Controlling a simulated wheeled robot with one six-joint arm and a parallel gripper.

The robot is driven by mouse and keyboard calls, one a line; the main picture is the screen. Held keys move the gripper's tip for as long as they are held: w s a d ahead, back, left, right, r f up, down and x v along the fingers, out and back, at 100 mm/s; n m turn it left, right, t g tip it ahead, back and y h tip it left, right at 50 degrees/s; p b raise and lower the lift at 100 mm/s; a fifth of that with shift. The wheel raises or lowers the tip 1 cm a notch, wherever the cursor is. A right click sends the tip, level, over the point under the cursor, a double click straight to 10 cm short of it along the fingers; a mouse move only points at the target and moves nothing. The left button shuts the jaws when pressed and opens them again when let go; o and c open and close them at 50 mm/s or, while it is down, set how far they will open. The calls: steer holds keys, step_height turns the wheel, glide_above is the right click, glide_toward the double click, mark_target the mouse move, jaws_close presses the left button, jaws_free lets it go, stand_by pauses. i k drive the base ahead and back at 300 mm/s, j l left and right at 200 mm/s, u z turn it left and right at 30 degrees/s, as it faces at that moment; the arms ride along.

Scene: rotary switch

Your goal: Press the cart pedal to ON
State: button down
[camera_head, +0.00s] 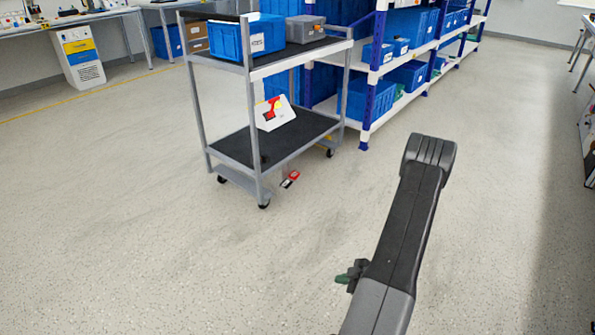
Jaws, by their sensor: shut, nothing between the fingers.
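The cart (300,134) is a grey two-shelf trolley on casters in the upper middle of the head view. A small red pedal (294,175) shows low at its near long side, just above the floor. A small dark piece with red on it (287,184) is beside it. Any ON marking is too small to read. My gripper (343,278) shows only in part, as a dark piece with a greenish tip beside my arm at the lower middle. It is shut and empty, well apart from the pedal and nearer to me.
A blue bin (248,38) and a grey box (305,28) stand on the cart's top shelf. A white sign with red (276,113) is on the lower shelf. Blue-and-white shelving (385,75) stands behind. The floor between me and the cart is clear.

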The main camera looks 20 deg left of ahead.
mark_target(289, 180)
steer(key=i+j, duration=0.25)
steer(key=i+j+z, duration=0.15)
steer(key=i+j, duration=0.3)
steer(key=j, duration=0.25)
steer(key=i+j+z, duration=0.15)
steer(key=i+j, duration=0.3)
steer(key=j, duration=0.25)
steer(key=i+j+z, duration=0.15)
steer(key=j, duration=0.2)
steer(key=i+j, duration=0.25)
steer(key=j, duration=0.15)
steer(key=i+j+z, duration=0.15)
steer(key=j, duration=0.2)
